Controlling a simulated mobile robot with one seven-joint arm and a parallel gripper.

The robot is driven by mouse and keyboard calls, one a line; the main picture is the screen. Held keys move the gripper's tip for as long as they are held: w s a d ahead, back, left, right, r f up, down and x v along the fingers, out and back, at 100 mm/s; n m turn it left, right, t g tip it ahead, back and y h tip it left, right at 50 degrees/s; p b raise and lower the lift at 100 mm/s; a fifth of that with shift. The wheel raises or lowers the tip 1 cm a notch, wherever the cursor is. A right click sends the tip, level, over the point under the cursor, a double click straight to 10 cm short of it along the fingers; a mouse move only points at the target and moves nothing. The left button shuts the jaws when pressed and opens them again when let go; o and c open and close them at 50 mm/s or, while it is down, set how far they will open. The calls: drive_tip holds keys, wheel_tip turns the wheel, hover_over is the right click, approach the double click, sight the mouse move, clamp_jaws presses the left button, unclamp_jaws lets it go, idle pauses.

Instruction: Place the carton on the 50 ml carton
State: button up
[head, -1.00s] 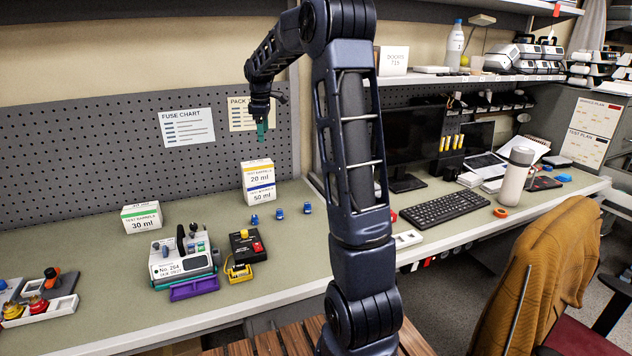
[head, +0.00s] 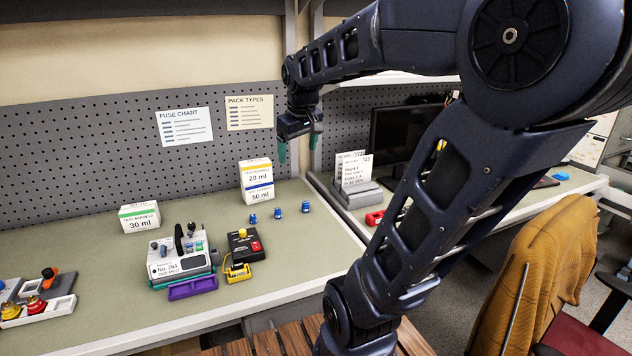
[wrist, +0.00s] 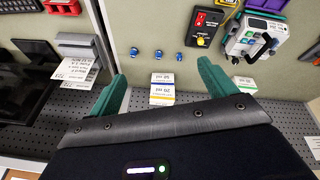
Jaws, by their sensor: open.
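A white carton with a yellow band marked 20 ml (head: 257,175) sits on top of the white, blue-banded 50 ml carton (head: 259,194), near the pegboard; the two look aligned. The stack also shows between my fingers in the wrist view, with the 20 ml carton (wrist: 162,93) nearer my gripper and the 50 ml carton (wrist: 162,78) beyond. A green-banded 30 ml carton (head: 139,217) stands apart to the left. My gripper (head: 298,150) has teal fingers spread wide, is empty, and hangs above and right of the stack, clear of it.
In front are a pump unit (head: 181,258), a black box with a red button (head: 245,246) and a purple tray (head: 193,288). The pegboard (head: 60,160) rises behind. A grey stand with cards (head: 358,193) is on the right.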

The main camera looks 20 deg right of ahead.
drive_tip(key=s+f+m+t, duration=0.1)
drive_tip(key=s+f+m, duration=0.2)
drive_tip(key=s, duration=0.7)
wheel_tip(320, 180, down, 2)
drive_tip(key=shift+s+d+f+m, duration=0.1)
drive_tip(key=shift+s+d+m, duration=0.2)
drive_tip(key=shift+d+m, duration=0.1)
idle(0.5)
